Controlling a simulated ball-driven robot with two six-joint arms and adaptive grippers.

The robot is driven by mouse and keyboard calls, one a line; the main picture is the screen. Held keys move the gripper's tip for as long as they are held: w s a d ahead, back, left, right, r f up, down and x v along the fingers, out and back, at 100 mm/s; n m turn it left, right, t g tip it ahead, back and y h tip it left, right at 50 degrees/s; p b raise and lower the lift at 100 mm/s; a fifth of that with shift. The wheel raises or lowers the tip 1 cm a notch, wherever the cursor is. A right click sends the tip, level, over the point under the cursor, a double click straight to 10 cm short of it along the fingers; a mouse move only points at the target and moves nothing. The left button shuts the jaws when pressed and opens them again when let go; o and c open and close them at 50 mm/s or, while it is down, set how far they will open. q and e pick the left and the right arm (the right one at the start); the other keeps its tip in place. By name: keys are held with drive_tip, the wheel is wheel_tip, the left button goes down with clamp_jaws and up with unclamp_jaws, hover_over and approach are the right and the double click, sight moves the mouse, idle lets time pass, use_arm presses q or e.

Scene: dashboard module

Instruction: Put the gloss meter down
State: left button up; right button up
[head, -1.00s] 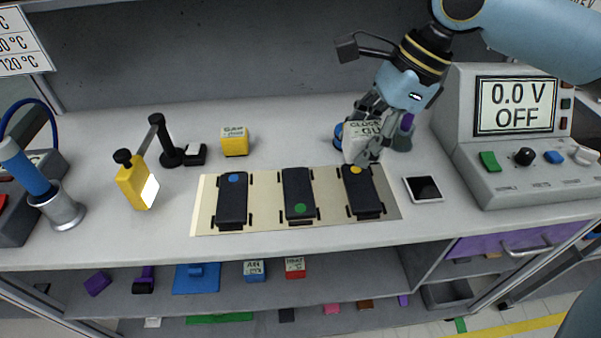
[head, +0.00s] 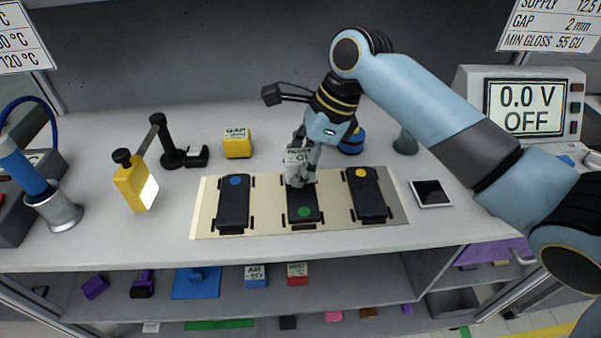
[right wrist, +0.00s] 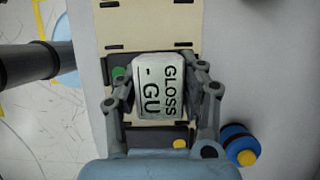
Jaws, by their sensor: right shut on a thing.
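The gloss meter (head: 295,158) is a small pale box marked GLOSS and GU; its label shows clearly in the right wrist view (right wrist: 160,88). My right gripper (head: 301,172) is shut on it, with a finger on each side. It is at the upper part of the middle dark module (head: 303,204), which has a green dot. I cannot tell whether the meter touches the module. My left gripper is not in view.
Dark modules with a blue dot (head: 234,203) and a yellow dot (head: 367,195) lie either side on the beige mat (head: 268,222). A yellow GAP block (head: 237,146), a blue round item (head: 352,141) and a black-screened device (head: 430,193) stand nearby. The bench front is clear.

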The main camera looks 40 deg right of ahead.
wheel_tip(320, 180, down, 2)
drive_tip(key=shift+f, duration=0.2)
drive_tip(key=o, duration=1.3)
drive_tip(key=shift+f, duration=0.1)
drive_tip(key=shift+d+r, duration=0.1)
drive_tip(key=shift+r, duration=0.15)
drive_tip(key=p+v, duration=0.1)
drive_tip(key=v, duration=1)
drive_tip(key=shift+s+d+r, duration=0.1)
drive_tip(key=shift+s+r, duration=0.05)
drive_tip(key=shift+r, duration=0.2)
